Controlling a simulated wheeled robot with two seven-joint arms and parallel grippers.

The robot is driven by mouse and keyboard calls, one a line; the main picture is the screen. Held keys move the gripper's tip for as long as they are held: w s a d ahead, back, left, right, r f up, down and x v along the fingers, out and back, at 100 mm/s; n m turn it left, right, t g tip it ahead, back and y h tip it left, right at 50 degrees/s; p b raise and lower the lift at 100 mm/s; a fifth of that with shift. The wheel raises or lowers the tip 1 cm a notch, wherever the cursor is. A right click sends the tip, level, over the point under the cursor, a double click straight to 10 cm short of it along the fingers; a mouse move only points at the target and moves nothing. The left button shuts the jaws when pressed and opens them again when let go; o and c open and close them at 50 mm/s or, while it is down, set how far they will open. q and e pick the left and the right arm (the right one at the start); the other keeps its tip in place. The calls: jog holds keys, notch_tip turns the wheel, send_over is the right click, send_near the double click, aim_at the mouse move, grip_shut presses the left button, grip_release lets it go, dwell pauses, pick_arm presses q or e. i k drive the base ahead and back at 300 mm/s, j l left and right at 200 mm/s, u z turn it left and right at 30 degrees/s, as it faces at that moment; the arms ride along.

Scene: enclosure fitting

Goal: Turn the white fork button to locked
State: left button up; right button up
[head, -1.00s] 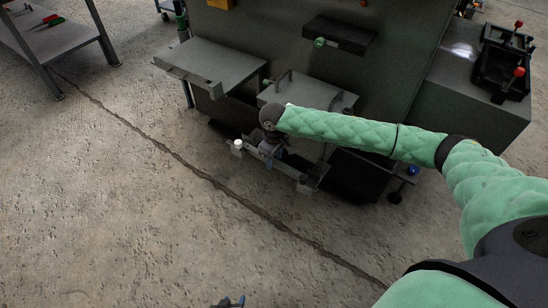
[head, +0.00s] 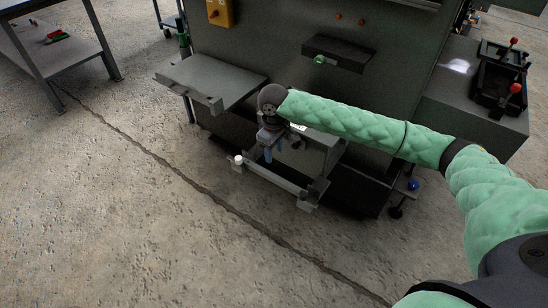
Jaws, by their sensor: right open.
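The small white button (head: 238,160) stands upright at the left end of a grey bar low on the machine's front. My right gripper (head: 267,155) points down, just right of the white button and apart from it. Its jaws are open, with blue-grey fingers near the grey bar (head: 272,178). Nothing shows between them. The button's lock marking is too small to read. My left gripper is out of view.
A grey box (head: 317,155) sits behind the bar, partly hidden by my right arm. A grey shelf (head: 210,78) juts out at left. A blue button (head: 413,185) is at right. A black drawer (head: 339,53) with a green knob is above. Open floor lies in front.

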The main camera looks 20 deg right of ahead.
aim_at(238, 160)
jog(key=j, duration=0.6)
jog(key=i+j, duration=0.1)
jog(key=j, duration=0.55)
